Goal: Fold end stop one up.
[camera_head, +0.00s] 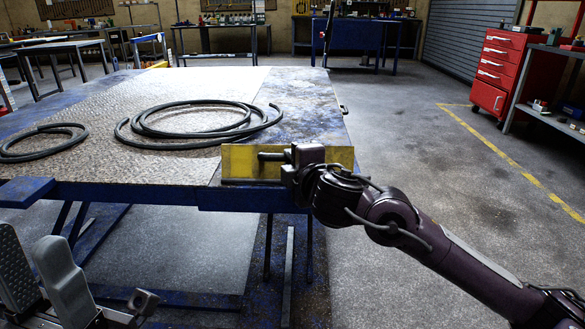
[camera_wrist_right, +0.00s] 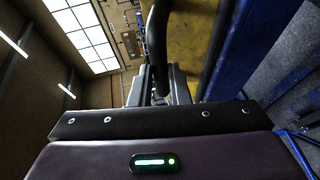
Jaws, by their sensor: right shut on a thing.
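The end stop is a worn yellow plate (camera_head: 236,161) at the near edge of the blue lift table (camera_head: 120,192). It stands about upright, its face showing above the table's front edge. A dark bar handle (camera_head: 270,156) sticks out along its face. My right gripper (camera_head: 292,165) is shut on this handle at the plate's middle. The right wrist view shows the dark handle (camera_wrist_right: 158,40) running into my right gripper's fingers (camera_wrist_right: 160,88), with the yellow plate (camera_wrist_right: 190,40) beside it. The fingertips are partly hidden in both views.
Black hose coils (camera_head: 200,125) lie on the table top, with a smaller coil (camera_head: 40,142) at left. A red drawer cabinet (camera_head: 500,70) stands at far right. The floor right of the table is open.

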